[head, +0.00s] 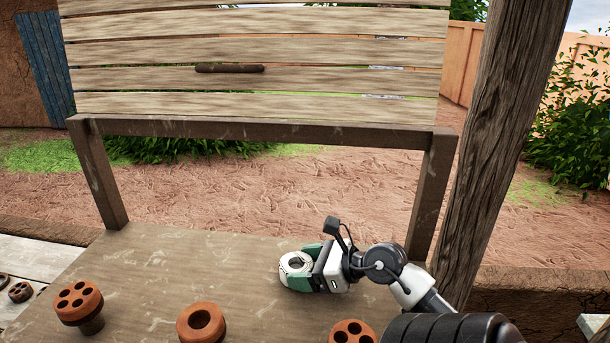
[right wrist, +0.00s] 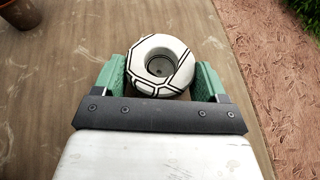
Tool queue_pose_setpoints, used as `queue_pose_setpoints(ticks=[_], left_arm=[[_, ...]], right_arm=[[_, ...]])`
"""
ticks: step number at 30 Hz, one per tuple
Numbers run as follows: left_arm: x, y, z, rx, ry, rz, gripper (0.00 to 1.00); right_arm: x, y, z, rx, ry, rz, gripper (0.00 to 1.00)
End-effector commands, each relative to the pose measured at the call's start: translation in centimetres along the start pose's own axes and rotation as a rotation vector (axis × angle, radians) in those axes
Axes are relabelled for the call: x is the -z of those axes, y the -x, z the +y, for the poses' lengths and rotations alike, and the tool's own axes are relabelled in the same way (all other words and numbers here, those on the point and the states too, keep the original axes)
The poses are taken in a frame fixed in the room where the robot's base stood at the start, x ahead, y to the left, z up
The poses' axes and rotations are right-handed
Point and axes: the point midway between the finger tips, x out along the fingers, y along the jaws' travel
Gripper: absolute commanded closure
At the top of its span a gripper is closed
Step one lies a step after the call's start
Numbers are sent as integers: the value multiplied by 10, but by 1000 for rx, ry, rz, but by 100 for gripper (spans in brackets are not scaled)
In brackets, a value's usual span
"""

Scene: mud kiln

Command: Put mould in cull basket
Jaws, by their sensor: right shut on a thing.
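The mould (head: 286,268) is a white, round, thick ring with dark lines on it and a round hollow in its middle. In the head view it is at the far middle of the wooden table. My right gripper (head: 300,266) is shut on it, with one green finger on each side. The right wrist view shows the mould (right wrist: 180,62) between both green fingers of the gripper (right wrist: 160,72). I cannot tell whether the mould touches the table. No cull basket can be made out. My left gripper is not in view.
The table (head: 180,265) bears several orange-brown clay pieces near its front: one with holes (head: 78,300) at left, a ring-topped one (head: 202,322) in the middle, another (head: 352,332) at right. A slatted board (head: 150,80) stands behind. A wooden post (head: 500,130) rises at right.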

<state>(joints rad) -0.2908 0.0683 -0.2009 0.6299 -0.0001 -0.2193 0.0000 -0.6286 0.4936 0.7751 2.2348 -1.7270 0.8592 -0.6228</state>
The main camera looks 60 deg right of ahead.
Motion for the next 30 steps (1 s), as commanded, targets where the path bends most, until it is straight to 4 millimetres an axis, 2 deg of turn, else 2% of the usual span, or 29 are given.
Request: queue_pose_setpoints(ticks=[8,9,13,24,30], left_arm=[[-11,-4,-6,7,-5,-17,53],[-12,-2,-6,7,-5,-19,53],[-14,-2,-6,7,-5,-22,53],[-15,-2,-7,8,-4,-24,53],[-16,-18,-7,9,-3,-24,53]], right_arm=[[3,-1,0,0,1,-2,58],[2,-1,0,0,1,-1,21],[2,-1,0,0,0,0,2],[0,2,0,1,0,0,2],[4,29,0,2,1,0,2]])
